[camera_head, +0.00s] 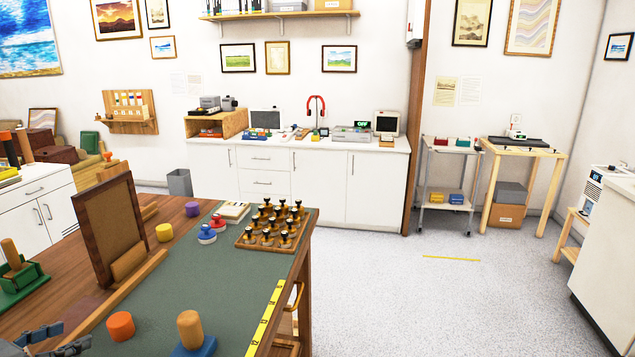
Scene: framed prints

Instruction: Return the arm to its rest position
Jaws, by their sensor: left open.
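My left gripper (58,341) shows at the bottom left corner of the head view. Its grey fingers are spread apart with nothing seen between them; the rest of the arm is mostly cut off by the picture edge. It is over the near left part of the wooden workbench (175,216), left of an orange round block (120,326). My right gripper is not in view.
On the bench's green mat (215,262) are a blue-based wooden stamp (190,332), a rack of dark-handled stamps (273,226) and red and blue knobs (212,228). A brown framed board (108,228) stands upright beyond my gripper. A green-based tool (20,272) is at left.

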